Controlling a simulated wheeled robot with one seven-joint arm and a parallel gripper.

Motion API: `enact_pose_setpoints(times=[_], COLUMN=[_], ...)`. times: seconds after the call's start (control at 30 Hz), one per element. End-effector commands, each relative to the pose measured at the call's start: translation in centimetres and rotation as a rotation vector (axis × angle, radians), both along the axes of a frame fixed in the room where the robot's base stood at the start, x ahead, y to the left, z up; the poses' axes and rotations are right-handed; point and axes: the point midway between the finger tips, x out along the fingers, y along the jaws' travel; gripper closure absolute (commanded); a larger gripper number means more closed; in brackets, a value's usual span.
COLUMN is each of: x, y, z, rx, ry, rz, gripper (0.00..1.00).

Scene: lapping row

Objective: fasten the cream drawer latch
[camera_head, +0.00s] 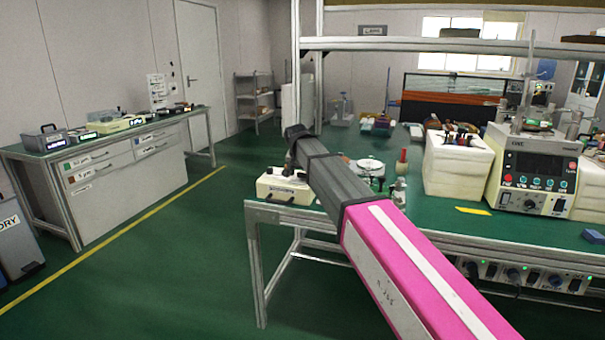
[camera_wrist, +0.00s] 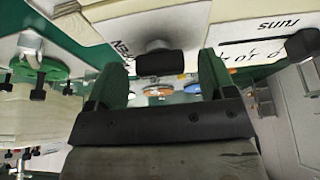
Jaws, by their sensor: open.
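A cream box (camera_head: 284,188) with a dark handle on its front sits at the near left corner of the bench. In the wrist view, cream panels (camera_wrist: 125,28) with partly cut-off black lettering fill the top. A black knob (camera_wrist: 160,63) on a pale round base juts from the cream surface; it appears to be the latch. My gripper (camera_wrist: 161,76) is open, with one dark finger on each side of the knob and visible gaps between. I cannot tell how deep the knob lies between them. In the head view my arm hides the gripper.
The green bench (camera_head: 455,228) also carries a white foam block (camera_head: 455,170) and a cream instrument (camera_head: 535,180) to the right. A metal upright and crossbar (camera_head: 415,44) frame the bench. The green floor (camera_head: 185,265) at left is clear.

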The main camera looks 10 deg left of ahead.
Motion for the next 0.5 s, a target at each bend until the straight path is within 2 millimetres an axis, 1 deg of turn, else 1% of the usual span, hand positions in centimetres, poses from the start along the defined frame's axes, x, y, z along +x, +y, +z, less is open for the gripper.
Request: enact_pose_setpoints(times=[0.3,0.33,0.37,0.4,0.47,0.5], x=[0.12,0.12,0.11,0.11,0.11,0.1], y=[-0.01,-0.01,-0.01,-0.01,-0.01,-0.01], z=[-0.25,-0.25,-0.26,-0.26,-0.26,-0.25], rx=[0.0,0.0,0.0,0.0,0.0,0.0], ry=[0.0,0.0,0.0,0.0,0.0,0.0], rz=[0.0,0.0,0.0,0.0,0.0,0.0], gripper=[0.23,0.27,0.36,0.49,0.69,0.73])
